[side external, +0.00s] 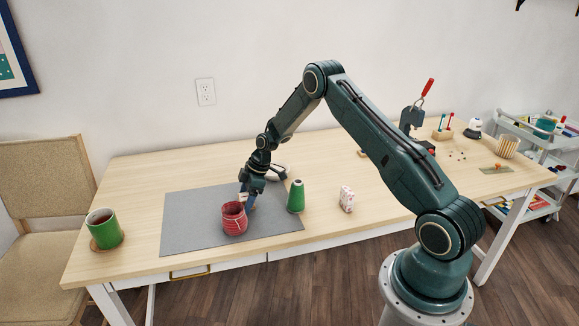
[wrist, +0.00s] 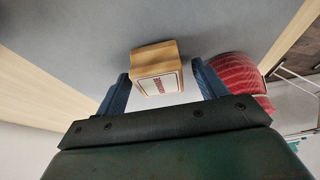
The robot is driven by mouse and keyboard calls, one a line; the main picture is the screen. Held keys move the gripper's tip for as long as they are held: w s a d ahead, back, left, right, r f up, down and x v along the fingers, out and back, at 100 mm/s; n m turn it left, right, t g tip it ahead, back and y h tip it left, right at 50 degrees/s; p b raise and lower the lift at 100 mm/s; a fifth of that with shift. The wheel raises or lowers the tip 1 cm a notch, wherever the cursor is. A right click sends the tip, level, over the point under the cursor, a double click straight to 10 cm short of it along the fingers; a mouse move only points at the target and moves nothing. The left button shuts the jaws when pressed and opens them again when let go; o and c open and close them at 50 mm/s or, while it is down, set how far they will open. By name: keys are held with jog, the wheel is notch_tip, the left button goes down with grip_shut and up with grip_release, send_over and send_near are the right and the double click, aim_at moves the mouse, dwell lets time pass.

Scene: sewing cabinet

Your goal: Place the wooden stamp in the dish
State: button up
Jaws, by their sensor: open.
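The wooden stamp (wrist: 153,68) is a small light-wood block with a pale label and red lettering. In the wrist view it sits between the two blue fingers of my gripper (wrist: 163,84), with gaps on both sides. My gripper (side external: 247,198) is open, low over the grey mat (side external: 190,213). In the side view the stamp is mostly hidden by the fingers.
A red ribbed cup-like thing (side external: 234,220) stands close in front of my gripper; it also shows in the wrist view (wrist: 238,75). A green thread cone (side external: 296,197) stands to the right. A green mug (side external: 104,229) is at the left. The mat's left part is clear.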

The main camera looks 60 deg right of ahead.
aim_at(246, 196)
jog(key=c, duration=1.2)
jog(key=shift+o, duration=0.2)
jog(key=shift+r, duration=0.1)
notch_tip(246, 196, up, 20)
dwell(0.3)
